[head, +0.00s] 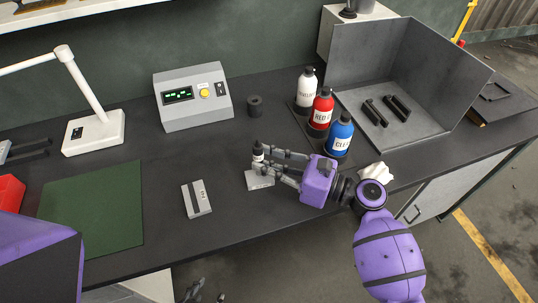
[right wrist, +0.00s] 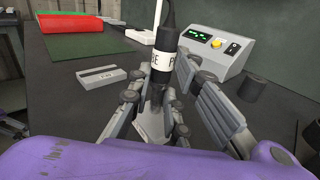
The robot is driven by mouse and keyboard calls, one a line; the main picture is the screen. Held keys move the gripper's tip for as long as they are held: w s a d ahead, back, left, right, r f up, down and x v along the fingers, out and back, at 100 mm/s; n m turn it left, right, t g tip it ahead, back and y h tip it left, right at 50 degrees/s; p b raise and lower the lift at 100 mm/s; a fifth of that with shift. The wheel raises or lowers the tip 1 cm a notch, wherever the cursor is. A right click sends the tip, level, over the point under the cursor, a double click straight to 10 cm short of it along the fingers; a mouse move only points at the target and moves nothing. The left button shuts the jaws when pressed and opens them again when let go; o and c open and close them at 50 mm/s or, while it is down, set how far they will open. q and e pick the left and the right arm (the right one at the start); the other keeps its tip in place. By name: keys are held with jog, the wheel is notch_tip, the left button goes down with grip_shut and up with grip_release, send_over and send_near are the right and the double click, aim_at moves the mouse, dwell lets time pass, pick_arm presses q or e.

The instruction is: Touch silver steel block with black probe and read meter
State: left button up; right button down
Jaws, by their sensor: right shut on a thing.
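My right gripper (head: 262,160) is shut on the black probe (head: 258,151), which has a white lettered band. It holds the probe upright over a small pale plate (head: 262,182); I cannot tell whether its tip touches the plate. In the right wrist view the probe (right wrist: 164,45) stands between the fingers. A silver-grey block (head: 196,199) with a dark line lies left of the plate, apart from the probe. The meter (head: 193,98) is a grey box with a lit green display, too small to read. My left gripper (head: 206,292) is at the bottom edge, fingers apart and empty.
White, red (head: 321,108) and blue bottles stand right of a dark ring (head: 255,105). A grey open-sided enclosure (head: 399,130) holds two black bars. A green mat (head: 92,208) and white lamp (head: 93,132) are left. A crumpled white cloth (head: 377,173) lies near the right arm.

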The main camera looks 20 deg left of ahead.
pick_arm(q)
jog(key=shift+w+r, duration=0.15)
pick_arm(e)
jog(key=shift+r, duration=0.1)
pick_arm(q)
jog(key=shift+s+f, duration=0.25)
jog(key=shift+f, duration=0.05)
jog(key=shift+s+f, duration=0.1)
jog(key=shift+f, duration=0.05)
pick_arm(e)
jog(key=shift+f, duration=0.5)
jog(key=shift+f, duration=0.35)
dwell(1.4)
jog(key=shift+r+p, duration=0.7)
jog(key=shift+r, duration=0.7)
pick_arm(q)
jog(key=w+r+t+p, duration=0.1)
jog(key=w+r+p, duration=0.1)
jog(key=w+r, duration=0.3)
notch_tip(320, 180, up, 3)
jog(key=shift+w+t+p, duration=0.3)
jog(key=shift+w+p, duration=0.1)
pick_arm(e)
notch_tip(320, 180, up, 5)
jog(key=shift+f, duration=0.15)
